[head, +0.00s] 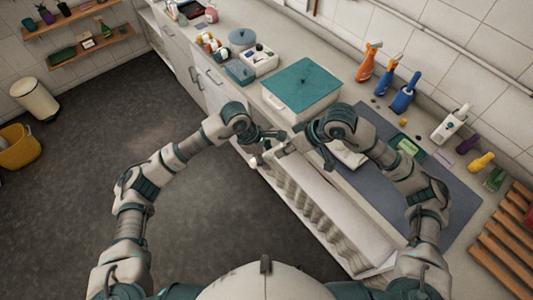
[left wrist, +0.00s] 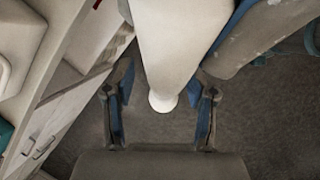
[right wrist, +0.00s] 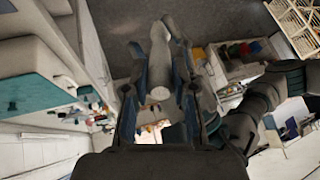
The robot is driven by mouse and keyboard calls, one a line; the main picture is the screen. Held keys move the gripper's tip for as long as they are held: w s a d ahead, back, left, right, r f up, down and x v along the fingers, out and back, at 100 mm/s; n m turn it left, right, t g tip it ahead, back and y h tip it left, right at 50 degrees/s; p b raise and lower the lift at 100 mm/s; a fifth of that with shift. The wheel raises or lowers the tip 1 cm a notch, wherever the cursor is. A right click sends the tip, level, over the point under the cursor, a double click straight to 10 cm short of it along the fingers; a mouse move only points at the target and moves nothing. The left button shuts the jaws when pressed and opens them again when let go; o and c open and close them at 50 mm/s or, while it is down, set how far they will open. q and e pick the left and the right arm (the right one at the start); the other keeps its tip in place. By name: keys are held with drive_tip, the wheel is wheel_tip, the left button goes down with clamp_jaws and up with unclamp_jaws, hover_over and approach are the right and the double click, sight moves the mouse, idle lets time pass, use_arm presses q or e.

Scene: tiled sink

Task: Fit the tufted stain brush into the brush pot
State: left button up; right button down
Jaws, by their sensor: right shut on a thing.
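My right gripper (head: 294,146) is shut on a pale, smooth, tapered thing (right wrist: 160,62) that looks like the handle of the tufted stain brush; no tufts show. Its rounded white end shows at the front of the counter edge in the head view (head: 256,161). In the left wrist view the pale thing (left wrist: 178,45) comes down between my left fingers, and its end is apart from both. My left gripper (left wrist: 162,106) is open around that end, with nothing gripped. I cannot pick out the brush pot with certainty in any view.
A teal-lidded white box (head: 302,88) stands on the counter behind my grippers. Orange and blue spray bottles (head: 368,62) and a white bottle (head: 450,124) line the wall. A grey mat (head: 385,165) lies under my right arm. A wooden rack (head: 505,240) is at right.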

use_arm(q)
drive_tip(key=shift+a, duration=0.1)
clamp_jaws()
use_arm(e)
drive_tip(key=shift+a, duration=0.15)
drive_tip(key=c, duration=0.9)
unclamp_jaws()
drive_tip(key=shift+o, duration=0.2)
drive_tip(key=shift+r, duration=0.1)
